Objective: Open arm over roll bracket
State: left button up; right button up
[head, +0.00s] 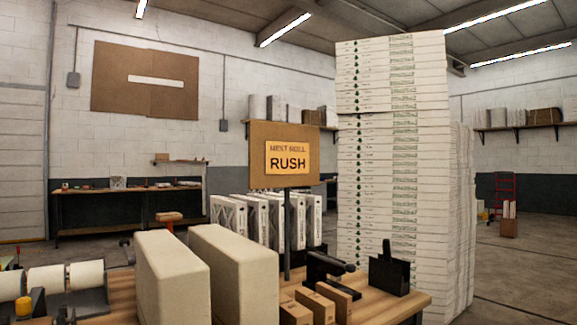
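A row of white rolls (87,275) lies at the lower left, in what looks like a roll bracket (90,301) with dark grey metal parts. A yellow knob-like part (37,300) stands in front of the rolls. The picture's left and bottom edges cut off part of this group. I cannot tell whether an arm of the bracket is open or closed. Neither of my grippers shows in the head view.
Two large cream blocks (235,270) stand on the wooden table (375,304), right of the rolls. Behind are a RUSH sign (288,158) on a post, white boxed filters (255,218) and a tall stack of white boxes (392,160). Small brown boxes (318,302) sit at the front.

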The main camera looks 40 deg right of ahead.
aim_at(24, 305)
jog(key=z, duration=2)
jog(key=i, duration=1.05)
jog(key=u, duration=3)
